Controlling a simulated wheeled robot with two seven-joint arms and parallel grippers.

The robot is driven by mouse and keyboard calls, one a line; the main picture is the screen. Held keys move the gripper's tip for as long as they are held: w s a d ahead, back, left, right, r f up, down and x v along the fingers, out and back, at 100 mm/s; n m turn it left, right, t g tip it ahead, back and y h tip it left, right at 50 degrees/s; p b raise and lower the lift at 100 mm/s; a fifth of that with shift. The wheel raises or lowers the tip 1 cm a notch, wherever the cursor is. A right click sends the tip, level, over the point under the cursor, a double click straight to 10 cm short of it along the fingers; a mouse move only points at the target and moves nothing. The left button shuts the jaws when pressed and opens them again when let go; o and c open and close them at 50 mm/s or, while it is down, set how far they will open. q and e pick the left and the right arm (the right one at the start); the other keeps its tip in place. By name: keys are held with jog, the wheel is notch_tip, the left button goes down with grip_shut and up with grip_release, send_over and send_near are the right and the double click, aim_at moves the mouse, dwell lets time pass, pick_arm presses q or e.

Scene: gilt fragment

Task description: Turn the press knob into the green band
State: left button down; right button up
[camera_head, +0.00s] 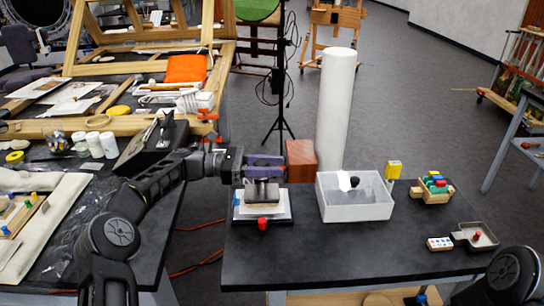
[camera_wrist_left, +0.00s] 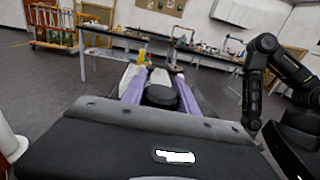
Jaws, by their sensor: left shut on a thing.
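The press (camera_head: 239,212) stands at the left end of the dark table, with a grey block over pale sheets on a dark base. My left gripper (camera_head: 264,162) is above it, pointing to the right, with purple fingers. In the left wrist view the fingers of my left gripper (camera_wrist_left: 160,88) are shut on a round black knob (camera_wrist_left: 161,96), which sits between them. I cannot make out a green band or a pointer; the gripper hides the top of the press. A small red piece (camera_head: 262,224) shows at the front of the press. My right gripper is out of view.
Right of the press stands a translucent white bin (camera_head: 357,208). Behind are a brown block (camera_head: 300,161) and a tall white roll (camera_head: 336,105). A yellow tag (camera_head: 393,169), a wooden tray (camera_head: 446,196) and a grey tray (camera_head: 487,244) lie farther right. The front middle of the table is clear.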

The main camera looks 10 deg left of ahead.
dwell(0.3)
pick_arm(q)
jog(key=c, duration=0.9)
grip_release()
